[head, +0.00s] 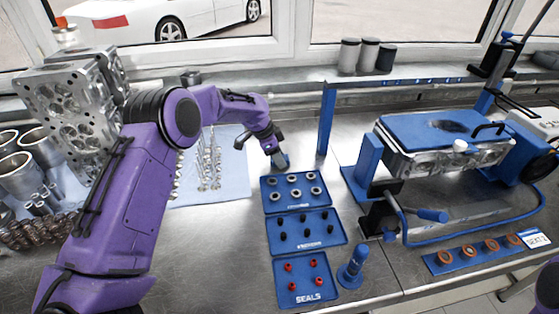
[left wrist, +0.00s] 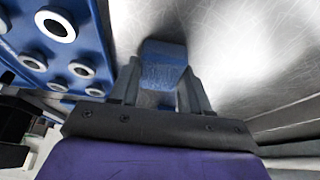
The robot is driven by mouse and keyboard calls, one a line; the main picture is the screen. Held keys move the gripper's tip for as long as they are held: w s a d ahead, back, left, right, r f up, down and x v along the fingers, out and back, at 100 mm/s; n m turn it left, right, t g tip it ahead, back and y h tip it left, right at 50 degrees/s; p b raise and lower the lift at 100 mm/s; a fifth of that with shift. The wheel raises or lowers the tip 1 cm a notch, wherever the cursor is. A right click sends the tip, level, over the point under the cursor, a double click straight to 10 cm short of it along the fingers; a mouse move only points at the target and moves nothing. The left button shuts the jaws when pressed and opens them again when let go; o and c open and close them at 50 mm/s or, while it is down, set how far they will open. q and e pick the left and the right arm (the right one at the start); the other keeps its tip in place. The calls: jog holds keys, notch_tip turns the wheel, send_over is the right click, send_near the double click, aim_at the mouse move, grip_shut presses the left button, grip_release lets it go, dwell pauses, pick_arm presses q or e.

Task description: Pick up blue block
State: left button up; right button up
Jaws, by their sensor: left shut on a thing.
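My left gripper (head: 277,157) reaches down to the steel bench just behind the blue trays. In the left wrist view its two fingers (left wrist: 158,90) are shut on the blue block (left wrist: 163,62), one finger on each side. The block also shows small in the head view (head: 282,161), partly hidden by the gripper. I cannot tell whether the block touches the bench. Of my right arm only a purple piece shows at the lower right edge of the head view; its gripper is not visible.
The blue ring tray (head: 268,207) lies close in front of the gripper, with the middle tray (head: 273,245) and the seals tray (head: 282,298) nearer. A blue post (head: 326,120) stands to the right. A light blue mat (head: 235,180) with metal parts lies left.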

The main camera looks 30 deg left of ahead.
pick_arm(q)
jog(key=shift+r, duration=0.2)
jog(key=r+b, duration=0.2)
jog(key=r, duration=0.1)
jog(key=shift+s+a, duration=0.1)
jog(key=shift+s, duration=0.1)
jog(key=s+a+r+b, duration=0.3)
jog(key=s+r, duration=0.6)
jog(key=s, duration=0.4)
jog(key=shift+s+a+r, duration=0.15)
jog(key=shift+a+r, duration=0.1)
jog(key=shift+r, duration=0.05)
jog(key=shift+o, duration=0.8)
jog(key=shift+c, duration=0.3)
